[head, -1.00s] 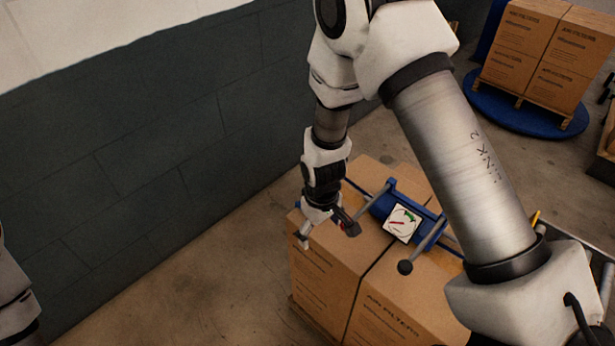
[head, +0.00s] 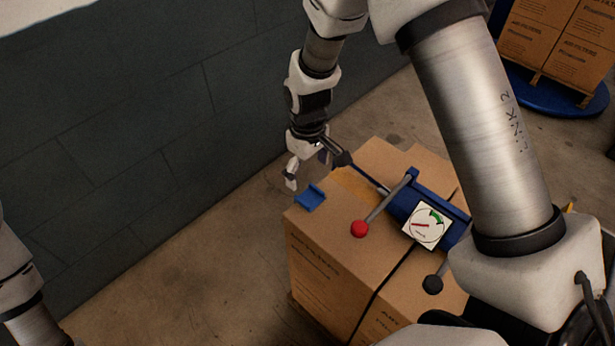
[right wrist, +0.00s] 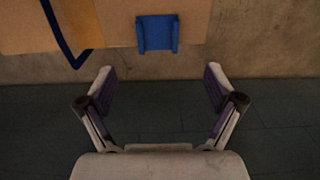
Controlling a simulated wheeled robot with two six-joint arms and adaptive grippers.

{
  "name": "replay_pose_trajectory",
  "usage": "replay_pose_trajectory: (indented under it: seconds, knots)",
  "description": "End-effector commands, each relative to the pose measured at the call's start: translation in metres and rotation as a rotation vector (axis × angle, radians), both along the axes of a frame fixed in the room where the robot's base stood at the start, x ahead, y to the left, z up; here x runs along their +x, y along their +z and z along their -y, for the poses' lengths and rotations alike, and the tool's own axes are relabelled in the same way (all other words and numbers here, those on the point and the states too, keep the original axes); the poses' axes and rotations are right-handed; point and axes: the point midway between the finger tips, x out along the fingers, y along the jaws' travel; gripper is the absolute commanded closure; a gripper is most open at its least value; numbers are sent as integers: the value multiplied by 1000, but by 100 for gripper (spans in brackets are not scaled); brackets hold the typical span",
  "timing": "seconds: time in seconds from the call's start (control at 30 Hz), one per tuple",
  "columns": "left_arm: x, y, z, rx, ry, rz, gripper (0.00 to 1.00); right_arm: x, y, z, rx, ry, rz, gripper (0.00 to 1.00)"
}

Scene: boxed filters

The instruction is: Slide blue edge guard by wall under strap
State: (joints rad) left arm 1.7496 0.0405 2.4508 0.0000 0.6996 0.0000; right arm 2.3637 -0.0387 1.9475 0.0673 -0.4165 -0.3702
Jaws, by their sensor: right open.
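The blue edge guard (head: 311,197) sits on the top edge of the carton stack (head: 330,222), on the side facing the wall. It also shows in the right wrist view (right wrist: 157,33), beyond the fingertips and centred between them. My right gripper (head: 316,170) is open and empty, on the wall side of the guard and apart from it. Both its fingers show spread in the right wrist view (right wrist: 160,88). The strap (right wrist: 60,37) lies to the left of the guard there and bows out past the carton edge. The guard is beside the strap, not under it. My left gripper is out of view.
A blue tensioner (head: 405,199) with a dial (head: 426,225), a red-knobbed lever (head: 360,229) and a black knob (head: 433,285) sits on the cartons. The dark wall (head: 130,150) stands left, with bare floor between. More cartons (head: 555,45) stand on a blue round base at back right.

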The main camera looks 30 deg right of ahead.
Motion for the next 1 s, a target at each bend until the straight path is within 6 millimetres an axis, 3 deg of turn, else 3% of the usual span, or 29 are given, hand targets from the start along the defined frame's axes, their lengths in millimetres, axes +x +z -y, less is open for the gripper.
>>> replay_pose_trajectory:
  seconds: [0.03, 0.17, 0.5, 0.83, 1.0]
  knots:
    - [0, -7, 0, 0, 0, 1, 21, 0, -8, 0, 0, 0, 0, 8]
    - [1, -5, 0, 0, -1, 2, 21, 0, -18, 0, 0, -1, -2, 8]
    - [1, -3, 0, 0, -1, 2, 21, 0, -75, 0, 0, -1, -2, 8]
    - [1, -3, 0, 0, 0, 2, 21, 0, -83, 0, 0, -1, 0, 8]
    - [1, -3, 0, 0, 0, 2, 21, 0, -83, 0, 0, -1, 0, 69]
